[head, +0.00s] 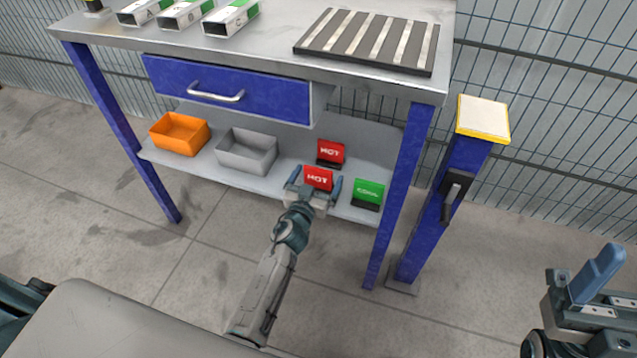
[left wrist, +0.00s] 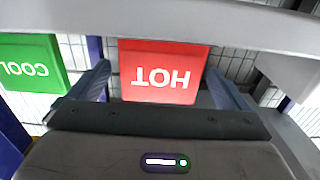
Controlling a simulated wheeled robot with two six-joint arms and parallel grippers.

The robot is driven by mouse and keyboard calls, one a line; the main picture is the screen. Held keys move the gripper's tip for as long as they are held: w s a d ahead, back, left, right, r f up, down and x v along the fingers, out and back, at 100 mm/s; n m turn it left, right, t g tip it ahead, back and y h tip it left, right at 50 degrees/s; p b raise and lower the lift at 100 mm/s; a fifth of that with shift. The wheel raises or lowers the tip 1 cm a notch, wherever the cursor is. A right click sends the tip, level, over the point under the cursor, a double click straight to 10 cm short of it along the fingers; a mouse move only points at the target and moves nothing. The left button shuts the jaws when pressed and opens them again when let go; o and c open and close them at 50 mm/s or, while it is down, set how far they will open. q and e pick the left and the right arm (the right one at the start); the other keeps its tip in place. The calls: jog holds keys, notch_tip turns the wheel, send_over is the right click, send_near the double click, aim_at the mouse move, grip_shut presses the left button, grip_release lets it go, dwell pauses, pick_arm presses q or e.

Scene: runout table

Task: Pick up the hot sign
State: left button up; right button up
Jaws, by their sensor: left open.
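A red sign with white HOT lettering (head: 318,176) stands at the front edge of the table's lower shelf. A second red HOT sign (head: 330,150) stands just behind it, and a green COOL sign (head: 369,190) is to the right. My left gripper (head: 315,184) is open at the front HOT sign, with one finger on each side of it. In the left wrist view the HOT sign (left wrist: 165,72) appears upside down between the spread fingers, with gaps on both sides. The COOL sign (left wrist: 30,65) is at the left there. My right gripper (head: 590,285) is far right, partly cut off.
An orange bin (head: 180,134) and a grey bin (head: 246,152) are on the shelf to the left. A blue drawer (head: 230,90) hangs above the shelf. A blue table leg (head: 400,200) and a blue post with a yellow-edged top (head: 483,117) stand to the right.

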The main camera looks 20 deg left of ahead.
pick_arm(q)
jog(key=shift+w, duration=0.6)
jog(key=c, duration=1.1)
jog(key=shift+r, duration=0.1)
